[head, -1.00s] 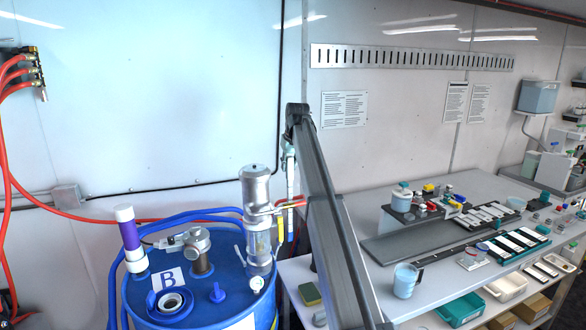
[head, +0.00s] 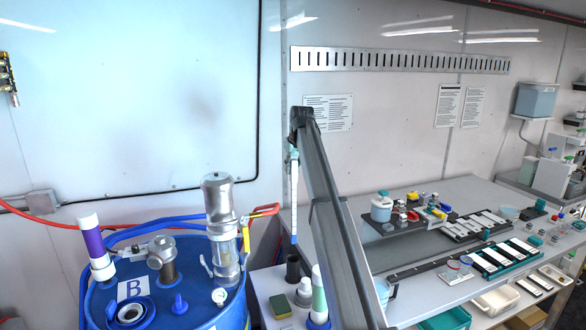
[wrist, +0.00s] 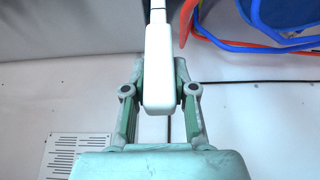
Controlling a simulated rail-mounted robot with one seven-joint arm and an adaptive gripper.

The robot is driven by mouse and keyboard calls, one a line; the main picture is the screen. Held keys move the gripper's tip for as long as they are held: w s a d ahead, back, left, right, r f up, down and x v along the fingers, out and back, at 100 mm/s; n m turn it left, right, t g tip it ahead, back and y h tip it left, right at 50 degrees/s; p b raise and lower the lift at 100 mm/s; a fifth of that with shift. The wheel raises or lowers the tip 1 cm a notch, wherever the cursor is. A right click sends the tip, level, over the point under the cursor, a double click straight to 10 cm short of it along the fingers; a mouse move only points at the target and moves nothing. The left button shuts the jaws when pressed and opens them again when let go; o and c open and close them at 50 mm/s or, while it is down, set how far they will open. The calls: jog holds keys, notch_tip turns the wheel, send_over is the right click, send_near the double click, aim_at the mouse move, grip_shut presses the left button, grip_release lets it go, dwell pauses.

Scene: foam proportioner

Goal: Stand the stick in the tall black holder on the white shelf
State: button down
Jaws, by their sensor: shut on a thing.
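The stick (head: 293,195) is a slim white rod with a blue lower end, hanging upright beneath the end of my arm in the head view. My gripper (wrist: 159,92) is shut on the white block-like upper end of the stick (wrist: 159,60), with green fingers on both sides of it in the wrist view. The tall black holder (head: 293,267) stands on the white shelf (head: 262,287). In the head view the stick's blue tip appears just above the holder's mouth, apart from it. Their depth alignment cannot be told.
A green-and-yellow sponge (head: 280,306), a grey-white cup (head: 304,290) and a green-and-white bottle (head: 319,295) crowd the shelf. A crowded bench (head: 400,255) is at right.

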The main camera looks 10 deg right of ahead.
aim_at(297, 178)
jog(key=shift+a+f, duration=0.15)
jog(key=shift+f, duration=0.45)
jog(key=shift+f+b, duration=2.2)
jog(key=shift+f, duration=4.15)
jog(key=c, duration=0.9)
grip_release()
jog(key=shift+o, duration=0.2)
jog(key=v, duration=1.2)
jog(key=shift+w, duration=0.1)
